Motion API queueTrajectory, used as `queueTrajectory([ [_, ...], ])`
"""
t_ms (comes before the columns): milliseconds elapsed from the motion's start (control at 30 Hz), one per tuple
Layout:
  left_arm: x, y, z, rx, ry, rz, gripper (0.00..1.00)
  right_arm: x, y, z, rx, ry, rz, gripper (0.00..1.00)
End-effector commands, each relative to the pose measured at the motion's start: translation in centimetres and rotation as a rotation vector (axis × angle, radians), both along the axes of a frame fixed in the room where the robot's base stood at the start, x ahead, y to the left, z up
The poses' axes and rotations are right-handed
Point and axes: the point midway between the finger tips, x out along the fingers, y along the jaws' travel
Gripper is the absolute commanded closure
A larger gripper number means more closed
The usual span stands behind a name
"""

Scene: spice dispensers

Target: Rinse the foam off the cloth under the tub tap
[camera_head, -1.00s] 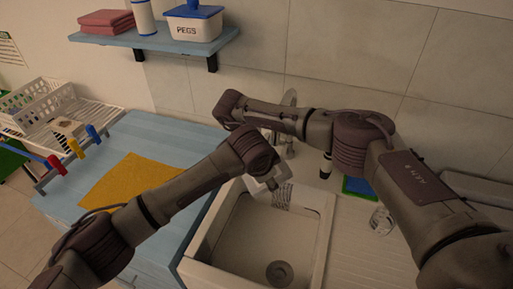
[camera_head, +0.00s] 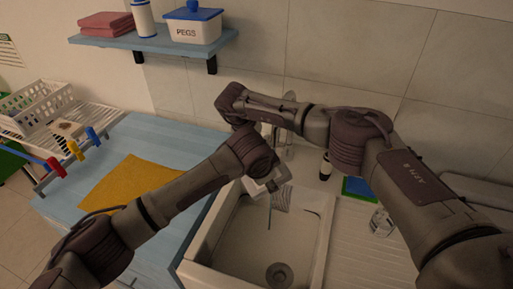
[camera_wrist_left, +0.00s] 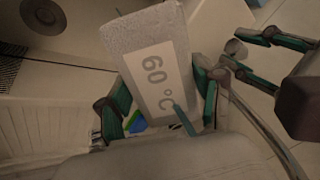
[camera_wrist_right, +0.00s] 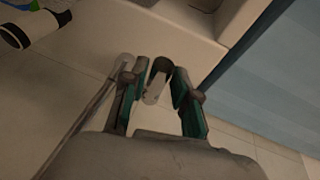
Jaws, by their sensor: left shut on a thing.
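My left gripper (camera_wrist_left: 162,88) is shut on a pale grey, speckled piece (camera_wrist_left: 145,32) with a white "60 °C" label, which I take as the cloth; foam cannot be told apart on it. The head view shows it small and partly hidden over the sink (camera_head: 325,235). A thin blue-green water stream (camera_head: 269,212) falls beside it; the left wrist view shows it crossing the label's lower edge (camera_wrist_left: 184,120). My right gripper (camera_wrist_right: 153,75) is open, its fingers either side of a grey tap lever (camera_wrist_right: 157,90), with small gaps. The chrome tap (camera_head: 289,98) is partly hidden by my right arm.
A yellow cloth (camera_head: 130,184) lies on the blue counter (camera_head: 160,140). A rack with coloured pegs (camera_head: 75,148) is left. A shelf (camera_head: 150,40) hangs above.

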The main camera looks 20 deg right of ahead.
Motion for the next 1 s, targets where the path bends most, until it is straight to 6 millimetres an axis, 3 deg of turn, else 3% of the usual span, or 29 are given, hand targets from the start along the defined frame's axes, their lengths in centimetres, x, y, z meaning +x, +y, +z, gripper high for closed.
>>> queueTrajectory([
  [33, 0.0, 0.0, 0.0, -0.001, 0.0, 0.0, 0.72, 0.0, 0.0, 0.0, 0.0, -0.001, 0.0, 0.6],
  [133, 0.0, 0.0, 0.0, -0.001, 0.0, 0.0, 0.72, 0.0, 0.0, 0.0, 0.0, -0.001, 0.0, 0.46],
  [500, 0.0, 0.0, 0.0, -0.001, 0.0, 0.0, 0.72, 0.0, 0.2, 0.6, 0.001, -0.002, 0.001, 0.46],
  [1000, 0.0, 0.0, 0.0, -0.001, 0.0, 0.0, 0.72, -1.4, 3.3, 9.4, 0.0, -0.003, 0.002, 0.46],
])
